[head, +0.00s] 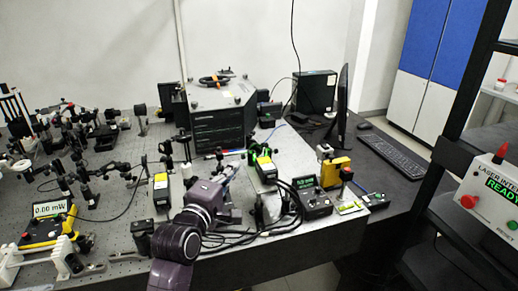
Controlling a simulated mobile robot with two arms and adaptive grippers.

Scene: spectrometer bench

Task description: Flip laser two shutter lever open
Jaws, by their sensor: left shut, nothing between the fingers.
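I cannot read which is laser two, and no shutter lever can be made out at this size. My left gripper (234,168) is shut and empty. It appears between the two laser heads, nearer the right one; I cannot tell whether it touches anything. My purple arm hides part of the bench below it. My right gripper is not in view.
A controller with a green display (312,196) and black cables lie right of my arm. A power meter (50,210) and crowded optics fill the left. A large dark spectrometer box (220,115) stands behind. An interlock box (492,185) reads READY on the right rack.

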